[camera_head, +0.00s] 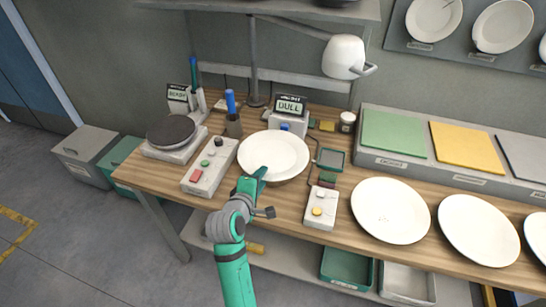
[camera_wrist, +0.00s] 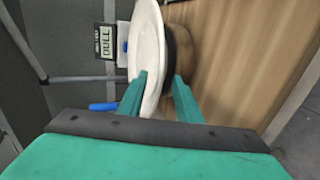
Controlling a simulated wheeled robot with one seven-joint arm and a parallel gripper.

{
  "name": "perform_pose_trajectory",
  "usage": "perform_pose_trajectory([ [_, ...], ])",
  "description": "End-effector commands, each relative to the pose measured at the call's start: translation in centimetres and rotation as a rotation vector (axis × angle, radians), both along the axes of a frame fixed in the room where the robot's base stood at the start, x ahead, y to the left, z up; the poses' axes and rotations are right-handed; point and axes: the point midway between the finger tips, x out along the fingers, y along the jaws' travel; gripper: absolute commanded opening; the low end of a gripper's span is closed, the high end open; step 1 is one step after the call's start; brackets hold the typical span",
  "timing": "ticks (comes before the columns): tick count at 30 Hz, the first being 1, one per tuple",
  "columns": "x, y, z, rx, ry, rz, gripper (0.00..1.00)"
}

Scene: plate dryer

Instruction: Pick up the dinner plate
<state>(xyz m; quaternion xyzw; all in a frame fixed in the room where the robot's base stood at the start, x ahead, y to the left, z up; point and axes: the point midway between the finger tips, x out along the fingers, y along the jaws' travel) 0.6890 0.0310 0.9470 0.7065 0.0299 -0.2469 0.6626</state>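A white dinner plate (camera_head: 273,153) lies nearly flat on a low dark support in front of a display reading "DULL" (camera_head: 290,106). In the wrist view the plate (camera_wrist: 149,40) appears edge-on, and the display (camera_wrist: 106,41) is at its left. My gripper (camera_head: 257,178) is at the plate's near rim. In the wrist view my gripper's fingers (camera_wrist: 159,80) are apart, one on each face side of the rim. A gap shows between the plate and the right finger. I cannot tell whether the left finger touches the plate.
More white plates (camera_head: 390,210) lie along the right of the wooden bench (camera_head: 155,172). A button box (camera_head: 210,166) and round dark-topped device (camera_head: 171,131) stand left; a smaller button box (camera_head: 321,208) stands right. A lamp (camera_head: 344,57) overhangs the back.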

Motion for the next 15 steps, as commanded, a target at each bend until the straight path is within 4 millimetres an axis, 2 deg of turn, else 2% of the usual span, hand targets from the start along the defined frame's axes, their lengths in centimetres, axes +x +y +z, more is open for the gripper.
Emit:
perform_pose_trajectory([
  [4,1.25,-0.4,-0.5,0.0,0.0,-0.001,0.32],
  [12,1.45,-0.48,-0.59,0.0,-0.001,0.0,0.32],
  [14,1.44,-0.48,-0.59,0.0,-0.001,0.0,0.2],
  [15,1.44,-0.48,-0.59,0.0,-0.001,0.0,0.1],
])
